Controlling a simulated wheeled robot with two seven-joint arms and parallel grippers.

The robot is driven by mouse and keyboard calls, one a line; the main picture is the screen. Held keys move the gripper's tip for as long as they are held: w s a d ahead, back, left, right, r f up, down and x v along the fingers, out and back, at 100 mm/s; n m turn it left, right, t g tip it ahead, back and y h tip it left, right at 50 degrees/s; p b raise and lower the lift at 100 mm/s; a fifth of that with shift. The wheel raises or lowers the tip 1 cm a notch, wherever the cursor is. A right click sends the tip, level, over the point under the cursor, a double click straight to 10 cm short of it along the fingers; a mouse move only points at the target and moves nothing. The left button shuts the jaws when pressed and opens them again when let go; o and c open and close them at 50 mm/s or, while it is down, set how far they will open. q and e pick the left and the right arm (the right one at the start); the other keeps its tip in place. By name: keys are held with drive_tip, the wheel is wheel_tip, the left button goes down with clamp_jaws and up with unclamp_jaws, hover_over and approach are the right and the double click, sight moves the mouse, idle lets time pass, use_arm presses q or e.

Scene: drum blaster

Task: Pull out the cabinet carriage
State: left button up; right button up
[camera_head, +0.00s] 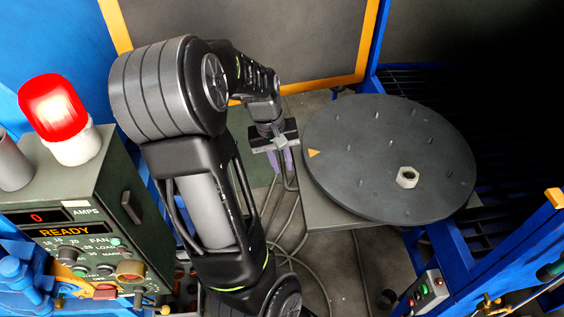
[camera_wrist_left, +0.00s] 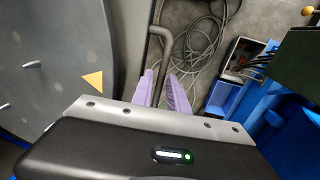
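The carriage (camera_head: 318,213) is a grey platform in the blue-framed cabinet, with a dark round turntable (camera_head: 375,142) on top. The turntable bears short pins, an orange triangle and a pale hex nut (camera_head: 407,177). A grey bar handle (camera_wrist_left: 155,60) runs along the carriage's edge in the left wrist view. My left gripper (camera_head: 280,165) is at the carriage's left side; its purple fingers (camera_wrist_left: 163,85) stand slightly apart with the handle bar between them. Whether they press on it is unclear. My right gripper is not in view.
A control box (camera_head: 100,210) with a red beacon (camera_head: 54,110) and a "READY" display stands at the left. A yellow-edged panel (camera_head: 250,45) is behind my arm. Cables (camera_head: 290,245) lie on the floor. A blue frame and small button box (camera_head: 428,292) are at the right.

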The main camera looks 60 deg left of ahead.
use_arm(q)
drive_tip(key=shift+r, duration=0.1)
wheel_tip(320, 180, up, 8)
drive_tip(key=s, duration=0.1)
drive_tip(key=shift+s+a+f, duration=0.15)
drive_tip(key=shift+a+f, duration=0.1)
drive_tip(key=shift+a, duration=0.1)
idle(0.5)
